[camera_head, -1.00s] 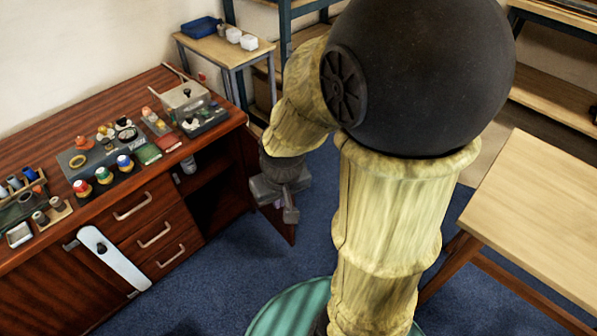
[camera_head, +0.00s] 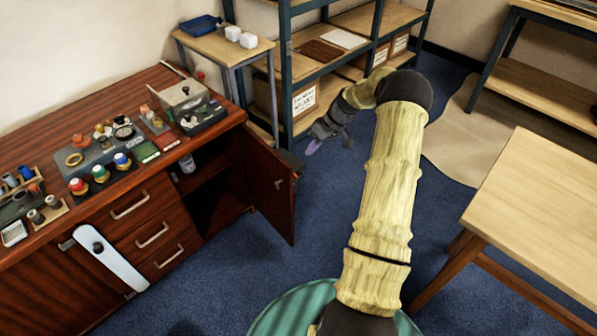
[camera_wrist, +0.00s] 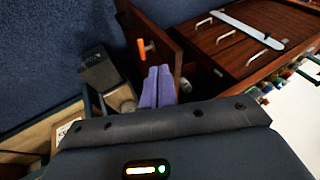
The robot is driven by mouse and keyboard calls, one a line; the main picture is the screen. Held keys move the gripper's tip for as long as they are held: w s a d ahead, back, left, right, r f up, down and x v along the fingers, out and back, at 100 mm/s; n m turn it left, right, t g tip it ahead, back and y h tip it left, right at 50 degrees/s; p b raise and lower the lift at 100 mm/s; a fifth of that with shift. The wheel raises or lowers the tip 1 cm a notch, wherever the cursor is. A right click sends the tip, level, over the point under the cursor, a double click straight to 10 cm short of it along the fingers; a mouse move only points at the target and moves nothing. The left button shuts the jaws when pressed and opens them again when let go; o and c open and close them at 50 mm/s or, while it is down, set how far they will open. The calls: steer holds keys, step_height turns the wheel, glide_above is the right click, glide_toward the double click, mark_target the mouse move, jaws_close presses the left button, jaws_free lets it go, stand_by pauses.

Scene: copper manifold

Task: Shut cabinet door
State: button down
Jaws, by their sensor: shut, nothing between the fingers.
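The cabinet door (camera_head: 268,190) is a dark reddish wood panel. It stands wide open at the right end of the workbench cabinet (camera_head: 165,225), and the dark compartment (camera_head: 205,190) beside it is exposed. My gripper (camera_head: 312,147) is right of the door and beyond its top edge, apart from it in the head view. Its purple fingers are together and empty. In the wrist view the fingers (camera_wrist: 158,85) appear close to the door (camera_wrist: 160,35), which carries an orange-lit handle (camera_wrist: 146,48). Whether they touch the door is unclear.
A shelf rack (camera_head: 285,75) with boxes stands behind my gripper. A small side table (camera_head: 225,50) is at the back left. A pale wooden table (camera_head: 540,200) stands at right. Blue floor (camera_head: 250,270) in front of the door is clear.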

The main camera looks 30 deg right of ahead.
steer(key=shift+t+y, duration=0.6)
steer(key=d+f, duration=0.1)
steer(key=d, duration=0.2)
steer(key=d+f, duration=0.1)
steer(key=d, duration=0.1)
steer(key=shift+w+d+f, duration=0.15)
steer(key=shift+w+f, duration=0.05)
steer(key=shift+f, duration=0.15)
steer(key=w+a+f, duration=0.1)
steer(key=a+f, duration=0.7)
steer(key=a, duration=0.1)
steer(key=shift+w+a, duration=0.2)
steer(key=shift+w, duration=0.1)
